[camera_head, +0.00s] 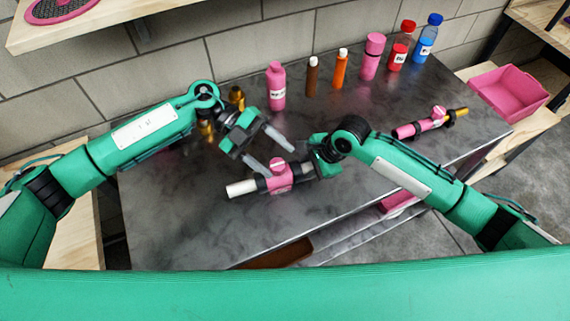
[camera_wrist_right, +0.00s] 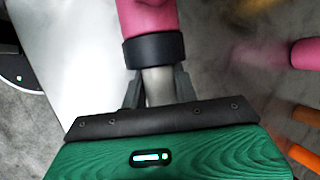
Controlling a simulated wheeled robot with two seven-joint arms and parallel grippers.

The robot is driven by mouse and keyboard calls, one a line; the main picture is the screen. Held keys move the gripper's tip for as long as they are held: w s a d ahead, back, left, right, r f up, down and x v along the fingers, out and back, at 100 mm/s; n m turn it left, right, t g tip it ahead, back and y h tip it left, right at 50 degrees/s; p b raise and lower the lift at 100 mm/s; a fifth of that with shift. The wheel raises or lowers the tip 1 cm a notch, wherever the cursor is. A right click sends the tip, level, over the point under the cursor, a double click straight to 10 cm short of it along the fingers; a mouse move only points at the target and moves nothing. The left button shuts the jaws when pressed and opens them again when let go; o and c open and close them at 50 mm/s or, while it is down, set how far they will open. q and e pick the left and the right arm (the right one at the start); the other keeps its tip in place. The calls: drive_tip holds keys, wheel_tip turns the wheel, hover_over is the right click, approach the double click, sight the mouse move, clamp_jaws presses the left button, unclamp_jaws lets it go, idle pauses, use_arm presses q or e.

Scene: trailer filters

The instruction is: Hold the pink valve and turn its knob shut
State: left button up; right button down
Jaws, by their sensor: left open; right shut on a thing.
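The pink valve (camera_head: 283,181) is near the middle of the table in the head view, with a white pipe end (camera_head: 241,188) pointing left and a small pink knob (camera_head: 277,164) on top. My right gripper (camera_head: 312,169) is shut on its right end. In the right wrist view, my right gripper's fingers (camera_wrist_right: 158,92) pinch the pale pipe beside a black collar (camera_wrist_right: 154,49), and the valve's pink body (camera_wrist_right: 148,16) runs out of the top. My left gripper (camera_head: 268,152) is open, its two fingers angled down close to the knob; whether they touch it I cannot tell.
A second pink valve (camera_head: 420,128) with a brass end lies at the table's right. Several bottles line the back, including a pink one (camera_head: 276,88) and an orange one (camera_head: 340,70). Brass fittings (camera_head: 237,97) stand behind my left arm. A pink bin (camera_head: 508,92) is at right.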

use_arm(q)
drive_tip(key=w+a+n+t+h, duration=0.25)
drive_tip(key=w+n+h, duration=0.2)
drive_tip(key=n, duration=0.55)
drive_tip(key=n+h, duration=0.2)
drive_tip(key=n, duration=0.1)
approach(285, 165)
drive_tip(key=d, duration=0.2)
drive_tip(key=x, duration=0.7)
drive_tip(key=shift+s+a+f, duration=0.1)
drive_tip(key=shift+s+a, duration=0.05)
drive_tip(key=shift+s, duration=0.2)
drive_tip(key=shift+s+d, duration=0.15)
drive_tip(key=shift+d, duration=0.45)
drive_tip(key=c, duration=1)
